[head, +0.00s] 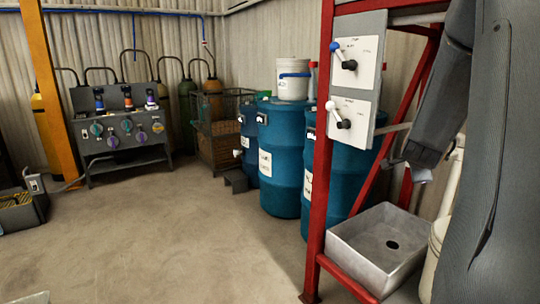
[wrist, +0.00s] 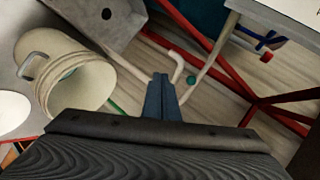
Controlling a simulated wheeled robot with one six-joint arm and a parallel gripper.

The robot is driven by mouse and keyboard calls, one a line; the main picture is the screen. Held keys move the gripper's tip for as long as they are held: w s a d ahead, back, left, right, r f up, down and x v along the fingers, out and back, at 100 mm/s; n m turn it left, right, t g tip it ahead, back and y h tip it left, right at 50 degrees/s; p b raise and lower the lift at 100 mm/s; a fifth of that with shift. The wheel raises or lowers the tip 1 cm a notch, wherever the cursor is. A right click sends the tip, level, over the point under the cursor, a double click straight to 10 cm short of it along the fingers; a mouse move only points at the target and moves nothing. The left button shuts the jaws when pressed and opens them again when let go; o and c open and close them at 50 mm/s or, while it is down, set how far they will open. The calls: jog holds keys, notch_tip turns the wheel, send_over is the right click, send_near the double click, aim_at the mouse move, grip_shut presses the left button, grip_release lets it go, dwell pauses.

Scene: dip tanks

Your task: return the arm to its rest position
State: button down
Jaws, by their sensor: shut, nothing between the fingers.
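My gripper (wrist: 161,80) shows in the wrist view at the lower middle, with its two dark blue fingers together and nothing between them. In the head view my grey arm (head: 447,95) fills the right side, bent and hanging beside the red frame. I cannot clearly make out the fingers there.
A red frame (head: 320,150) holds a panel with two levers (head: 354,75) and a grey sink (head: 385,246) close to my arm. A pale bucket (wrist: 78,85) is at left in the wrist view. Blue drums (head: 281,160) stand behind the frame. The concrete floor (head: 150,240) at left is mostly clear.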

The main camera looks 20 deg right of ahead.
jog(key=s+a+f+n+g+y, duration=0.1)
jog(key=a+f+n+y, duration=0.2)
jog(key=a, duration=0.6)
jog(key=s+a+f+n+g+y, duration=0.1)
jog(key=a+f+n+y, duration=0.3)
jog(key=a, duration=0.6)
jog(key=s+a+f+n+g, duration=0.1)
jog(key=a+f+n, duration=0.1)
jog(key=a+n, duration=0.5)
jog(key=s+a+f+n+g+y, duration=0.1)
jog(key=s+a+n, duration=0.3)
jog(key=s+a, duration=0.5)
jog(key=s+a+f+n+g+y, duration=0.1)
jog(key=s+a+f+n+g, duration=0.2)
jog(key=s+a, duration=0.5)
jog(key=shift+s+a+f+n+g+p, duration=0.35)
jog(key=shift+s+n+g, duration=0.35)
jog(key=shift+n, duration=0.5)
jog(key=shift+w, duration=0.15)
